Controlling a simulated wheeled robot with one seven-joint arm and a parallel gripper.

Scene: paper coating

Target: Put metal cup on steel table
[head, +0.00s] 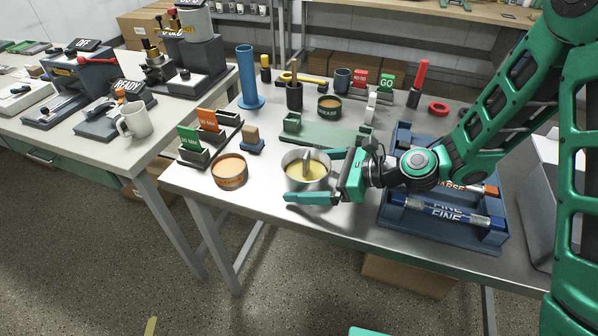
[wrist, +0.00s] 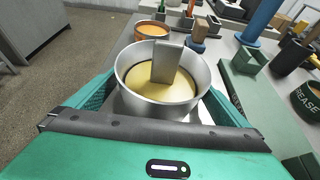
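The metal cup (head: 293,178) is a round silver vessel with yellow contents and a flat upright piece standing in it. It looks upright and appears to rest on the steel table (head: 262,205), near its front edge. In the wrist view the cup (wrist: 155,109) sits just ahead of my palm, between the fingers. My gripper (head: 315,176) is open, with one green finger on the cup's near side and the other on its far side. Whether either finger touches the cup is unclear. The cup's lower part is partly hidden.
An orange-brown round container (head: 229,172) and a small blue-based block (head: 252,140) stand left of the cup. A green cradle (head: 325,132) lies behind it. A blue tray (head: 440,228) with rollers is at right. A white mug (head: 137,121) stands on the left table.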

